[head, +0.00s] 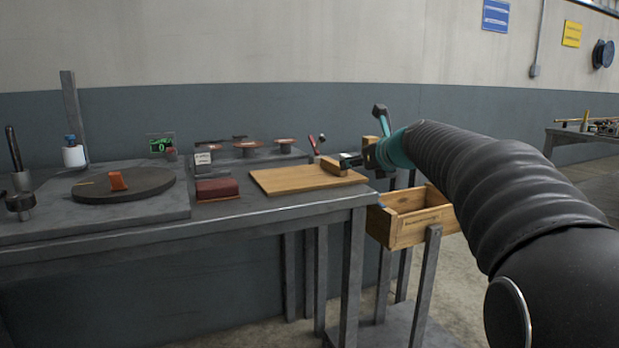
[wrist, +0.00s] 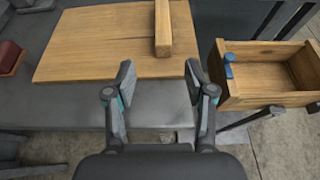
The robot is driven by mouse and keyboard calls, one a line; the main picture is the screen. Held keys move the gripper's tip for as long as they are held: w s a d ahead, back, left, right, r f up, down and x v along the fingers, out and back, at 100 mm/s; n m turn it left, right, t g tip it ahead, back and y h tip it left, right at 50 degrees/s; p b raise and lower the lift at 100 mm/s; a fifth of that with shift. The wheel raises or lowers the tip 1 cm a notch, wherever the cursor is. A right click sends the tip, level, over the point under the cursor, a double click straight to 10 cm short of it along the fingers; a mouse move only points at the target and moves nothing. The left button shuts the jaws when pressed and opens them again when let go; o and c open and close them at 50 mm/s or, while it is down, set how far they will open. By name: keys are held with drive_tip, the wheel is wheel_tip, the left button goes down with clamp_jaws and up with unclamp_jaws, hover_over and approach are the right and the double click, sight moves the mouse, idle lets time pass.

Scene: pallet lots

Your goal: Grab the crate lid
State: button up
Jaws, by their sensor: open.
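The crate lid (head: 285,181) is a flat wooden board lying on the grey bench near its right end. A raised wooden bar (head: 333,167) stands on the lid near its right edge. The wrist view shows the lid (wrist: 100,45) and the bar (wrist: 163,30) from above. My gripper (wrist: 160,78) is open and empty, its fingers spread at the lid's near edge, with the bar ahead between them and not touched. In the head view my gripper (head: 356,160) is at the lid's right end, partly hidden by my arm.
An open wooden crate (head: 405,236) stands on a stand right of the bench, with a small blue item (wrist: 229,68) at its left wall. A dark red block (head: 217,189) lies left of the lid. A round turntable (head: 145,184) is further left.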

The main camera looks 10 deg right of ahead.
sight(339, 167)
drive_tip(key=x, duration=0.5)
drive_tip(key=shift+w+f, duration=0.1)
drive_tip(key=shift+r+x, duration=0.1)
drive_tip(key=shift+x, duration=1.2)
drive_tip(key=shift+r+x, duration=0.15)
drive_tip(key=shift+x, duration=1.15)
drive_tip(key=shift+w+d, duration=0.15)
clamp_jaws()
